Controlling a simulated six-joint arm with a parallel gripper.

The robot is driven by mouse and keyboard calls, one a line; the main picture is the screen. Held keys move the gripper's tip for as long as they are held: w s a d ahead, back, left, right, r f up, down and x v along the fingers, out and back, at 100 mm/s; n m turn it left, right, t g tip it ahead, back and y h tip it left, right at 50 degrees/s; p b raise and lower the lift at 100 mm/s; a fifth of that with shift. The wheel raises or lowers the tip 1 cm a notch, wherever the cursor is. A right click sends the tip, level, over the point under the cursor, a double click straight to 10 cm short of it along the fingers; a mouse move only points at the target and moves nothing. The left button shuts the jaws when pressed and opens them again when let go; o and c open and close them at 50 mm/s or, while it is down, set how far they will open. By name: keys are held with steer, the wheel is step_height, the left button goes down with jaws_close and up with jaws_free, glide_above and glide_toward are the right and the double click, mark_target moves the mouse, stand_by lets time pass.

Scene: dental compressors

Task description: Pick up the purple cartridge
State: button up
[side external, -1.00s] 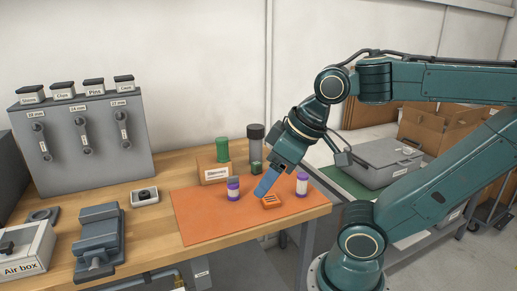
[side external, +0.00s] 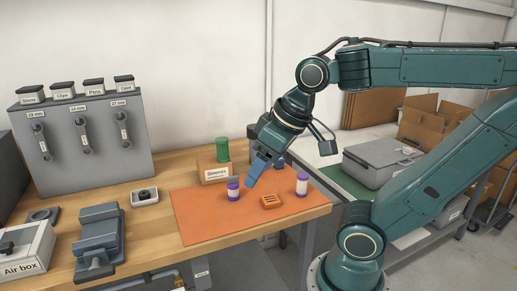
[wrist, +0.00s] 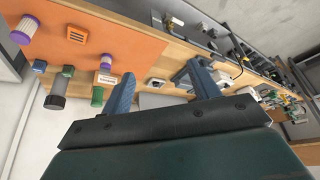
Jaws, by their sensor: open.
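Two white cartridges with purple ends stand on the orange mat (side external: 205,222). The left one (side external: 233,189) is near the box marked Sleeves; the right one (side external: 302,185) is near the mat's right edge. In the wrist view, the left cartridge (wrist: 106,59) shows beside the left finger, and the other (wrist: 25,30) is at the top left. My gripper (side external: 252,182) is above the mat, just right of the left cartridge and apparently clear of it. In the wrist view, its two fingers (wrist: 162,70) are spread wide with nothing held between them.
An orange slotted block (side external: 271,201) lies on the mat between the cartridges. The wrist view shows a grey cylinder (wrist: 57,91), a blue block (wrist: 39,66) and a green block (wrist: 68,71) nearby. The front of the mat is clear.

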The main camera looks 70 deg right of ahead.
steer(key=w+d+m+g, duration=0.2)
steer(key=w+d+m, duration=0.1)
steer(key=w+d, duration=0.3)
steer(key=m+g, duration=0.3)
steer(key=m, duration=0.3)
glide_above(233, 177)
step_height(233, 177, down, 10)
steer(key=shift+r, duration=0.2)
steer(key=shift+f, duration=0.1)
steer(key=shift+f, duration=4.25)
steer(key=shift+f, duration=0.1)
steer(key=shift+w+d+f, duration=0.1)
steer(key=shift+f, duration=2.35)
